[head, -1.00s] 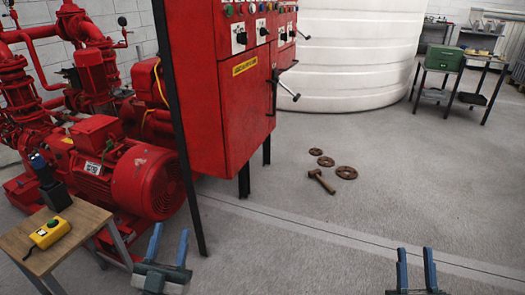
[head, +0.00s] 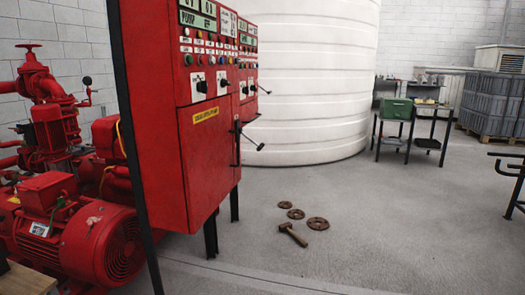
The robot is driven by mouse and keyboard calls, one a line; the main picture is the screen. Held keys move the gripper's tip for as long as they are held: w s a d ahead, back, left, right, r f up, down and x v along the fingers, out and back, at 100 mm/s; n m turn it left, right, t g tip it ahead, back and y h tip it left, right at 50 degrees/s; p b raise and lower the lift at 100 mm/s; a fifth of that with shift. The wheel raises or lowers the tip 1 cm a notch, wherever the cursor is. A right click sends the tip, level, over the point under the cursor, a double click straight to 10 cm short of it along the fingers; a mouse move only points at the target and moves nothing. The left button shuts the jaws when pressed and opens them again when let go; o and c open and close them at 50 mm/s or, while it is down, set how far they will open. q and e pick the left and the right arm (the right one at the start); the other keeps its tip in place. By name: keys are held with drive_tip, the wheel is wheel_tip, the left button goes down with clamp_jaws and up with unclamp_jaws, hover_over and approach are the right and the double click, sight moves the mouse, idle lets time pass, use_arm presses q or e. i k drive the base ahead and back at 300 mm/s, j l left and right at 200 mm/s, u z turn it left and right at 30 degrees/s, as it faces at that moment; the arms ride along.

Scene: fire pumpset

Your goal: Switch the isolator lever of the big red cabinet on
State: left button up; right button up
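The big red cabinet (head: 160,130) stands on black legs left of centre in the head view, turned so that its panel face is seen at a slant. A dark lever (head: 251,140) with a knobbed end sticks out from the panel face, low and angled down to the right. Higher up, black rotary handles on white plates, one of them a switch (head: 200,87), sit below rows of coloured buttons and displays. I cannot tell for sure which handle is the isolator or its setting. Neither of my grippers is in view.
Red pumps and a motor (head: 95,240) crowd the left of the cabinet. Handwheels (head: 318,223) and a hammer (head: 292,234) lie on the floor in front right. A white tank (head: 315,80) stands behind. Open floor lies to the right; a dark metal frame (head: 512,185) is at the right edge.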

sight(260, 147)
drive_tip(key=i+l+z, duration=0.1)
drive_tip(key=i+l, duration=0.15)
drive_tip(key=i, duration=0.6)
drive_tip(key=i+l+z, duration=0.15)
drive_tip(key=i, duration=0.7)
drive_tip(key=i+l+z, duration=0.1)
drive_tip(key=i, duration=0.75)
